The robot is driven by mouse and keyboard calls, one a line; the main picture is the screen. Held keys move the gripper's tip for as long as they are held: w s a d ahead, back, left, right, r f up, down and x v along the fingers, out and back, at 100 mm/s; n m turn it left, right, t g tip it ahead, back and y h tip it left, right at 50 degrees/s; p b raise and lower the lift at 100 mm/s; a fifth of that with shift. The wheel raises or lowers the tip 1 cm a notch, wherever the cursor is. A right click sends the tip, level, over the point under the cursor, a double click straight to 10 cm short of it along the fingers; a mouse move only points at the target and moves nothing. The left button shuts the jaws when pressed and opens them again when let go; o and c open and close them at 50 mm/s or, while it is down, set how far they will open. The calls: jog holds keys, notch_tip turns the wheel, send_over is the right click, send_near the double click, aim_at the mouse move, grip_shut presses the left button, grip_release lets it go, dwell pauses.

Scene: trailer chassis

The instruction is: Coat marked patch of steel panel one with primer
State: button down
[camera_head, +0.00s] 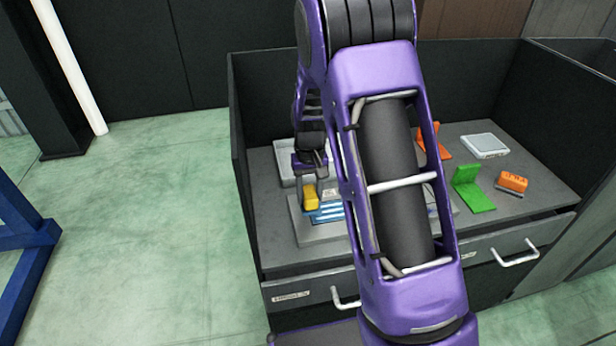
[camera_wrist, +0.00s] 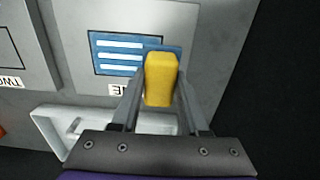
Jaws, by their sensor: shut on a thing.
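My gripper (camera_wrist: 160,95) is shut on a yellow block-shaped tool (camera_wrist: 161,80). The tool also shows in the head view (camera_head: 310,198), near the left end of the grey panels. In the wrist view it overlaps the right edge of a blue patch with white stripes (camera_wrist: 118,53) on grey steel panel one (camera_wrist: 215,40). The panel's label is partly hidden by a finger. I cannot tell whether the tool touches the patch. Its underside is hidden. Steel panel two (camera_wrist: 22,75), with a dark outlined patch, lies to the left in the wrist view.
A light grey tray (camera_head: 287,172) lies behind the panels. Orange and green brackets (camera_head: 473,190), an orange block (camera_head: 513,182) and a pale grey device (camera_head: 484,145) stand at right on the bench. Dark walls (camera_head: 238,140) enclose the bench. My arm hides its middle.

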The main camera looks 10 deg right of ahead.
jog(key=shift+r, duration=2.35)
